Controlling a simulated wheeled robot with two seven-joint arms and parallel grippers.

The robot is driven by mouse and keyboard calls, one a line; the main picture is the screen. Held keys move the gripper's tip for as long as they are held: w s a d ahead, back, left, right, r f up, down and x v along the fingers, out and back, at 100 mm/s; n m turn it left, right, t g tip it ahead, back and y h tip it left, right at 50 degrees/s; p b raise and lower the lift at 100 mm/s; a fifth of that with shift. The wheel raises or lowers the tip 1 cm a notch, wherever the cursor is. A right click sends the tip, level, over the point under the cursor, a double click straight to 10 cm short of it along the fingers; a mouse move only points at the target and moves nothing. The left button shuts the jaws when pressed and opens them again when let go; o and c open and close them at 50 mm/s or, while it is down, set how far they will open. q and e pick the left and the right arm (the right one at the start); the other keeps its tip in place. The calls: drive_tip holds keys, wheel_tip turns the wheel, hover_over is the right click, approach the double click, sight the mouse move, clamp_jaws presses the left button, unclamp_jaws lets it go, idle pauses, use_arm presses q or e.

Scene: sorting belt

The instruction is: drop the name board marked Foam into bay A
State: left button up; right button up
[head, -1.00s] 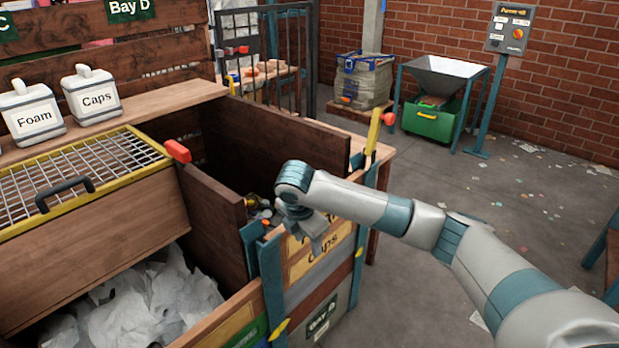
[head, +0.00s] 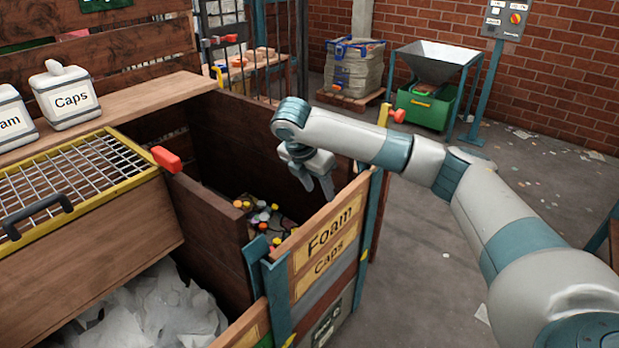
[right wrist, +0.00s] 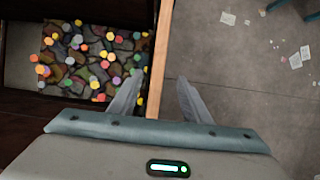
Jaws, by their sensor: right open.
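The name board marked Foam (head: 332,230) sits across the front of the bay with the colourful caps, between two teal posts, directly above a board marked Caps (head: 328,262). It looks level. My right gripper (head: 320,190) is open and empty just above the Foam board, its fingers pointing down. In the right wrist view, the open fingers (right wrist: 158,98) lie on either side of a pale wooden top edge (right wrist: 160,60), with no board held. A dark plate (head: 326,325) lower on the front is cut off and its letter is unreadable. My left gripper is out of view.
Loose colourful caps (head: 265,218) lie inside the bay. White foam scraps (head: 150,310) fill the neighbouring bay at the left. A yellow-framed grille (head: 70,185) and a canister marked Caps (head: 66,95) stand at the left. Floor at the right is mostly clear.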

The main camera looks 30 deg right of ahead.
sight(331, 218)
drive_tip(key=shift+w+d+f, duration=0.25)
drive_tip(key=shift+d+f, duration=0.05)
drive_tip(key=shift+f, duration=0.25)
drive_tip(key=x, duration=0.3)
drive_tip(key=shift+d+f, duration=0.1)
drive_tip(key=shift+f, duration=0.05)
drive_tip(key=p+x, duration=0.1)
drive_tip(key=x, duration=1)
drive_tip(key=shift+w+d+f, duration=0.1)
drive_tip(key=shift+f, duration=0.05)
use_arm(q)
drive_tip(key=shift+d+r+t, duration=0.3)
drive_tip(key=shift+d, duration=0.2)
use_arm(e)
drive_tip(key=shift+w+d+f, duration=0.1)
drive_tip(key=shift+d+f, duration=0.1)
drive_tip(key=shift+f, duration=0.35)
